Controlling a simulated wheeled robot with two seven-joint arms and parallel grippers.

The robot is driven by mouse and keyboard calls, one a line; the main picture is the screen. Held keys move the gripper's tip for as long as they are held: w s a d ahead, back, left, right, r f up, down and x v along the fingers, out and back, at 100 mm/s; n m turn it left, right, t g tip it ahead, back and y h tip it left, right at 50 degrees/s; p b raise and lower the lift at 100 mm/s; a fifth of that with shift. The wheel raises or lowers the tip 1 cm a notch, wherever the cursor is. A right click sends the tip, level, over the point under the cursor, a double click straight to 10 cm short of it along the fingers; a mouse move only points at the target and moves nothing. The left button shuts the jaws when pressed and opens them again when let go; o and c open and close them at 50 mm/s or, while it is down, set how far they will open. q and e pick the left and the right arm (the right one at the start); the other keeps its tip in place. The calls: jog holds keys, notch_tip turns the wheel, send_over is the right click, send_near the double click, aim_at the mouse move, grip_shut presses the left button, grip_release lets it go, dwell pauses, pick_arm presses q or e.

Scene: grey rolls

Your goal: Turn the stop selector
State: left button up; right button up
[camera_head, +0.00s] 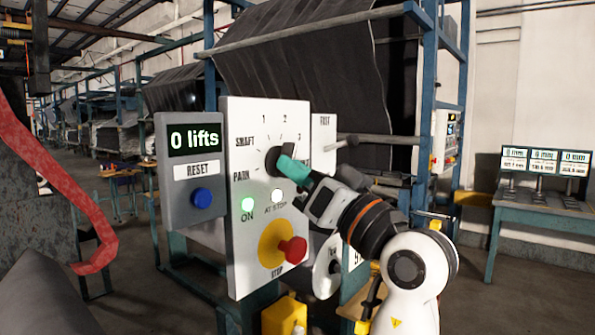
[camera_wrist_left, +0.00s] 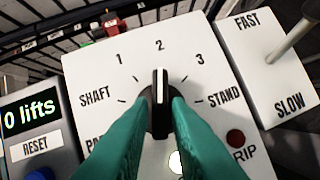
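The stop selector is a round black knob (camera_head: 271,161) with a raised bar on the white panel (camera_head: 240,205). Around it are the marks SHAFT, 1, 2, 3 and STAND. In the left wrist view the knob's bar (camera_wrist_left: 160,88) has a white line and points straight up, towards 2. My left gripper (camera_head: 289,164) is at the knob, and its teal fingertips (camera_wrist_left: 161,108) lie on both sides of the bar. I cannot tell if they press on it. The fingers hide the knob's lower sides and part of the lettering. My right gripper is not in view.
Left of the panel, a grey box shows "0 lifts" (camera_head: 194,139) above a blue RESET button (camera_head: 201,197). Below the knob are a lit green ON lamp (camera_head: 247,204) and a red STOP button (camera_head: 293,250). A FAST/SLOW lever (camera_wrist_left: 300,32) stands to the right.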

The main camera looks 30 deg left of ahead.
pick_arm(q)
grip_shut()
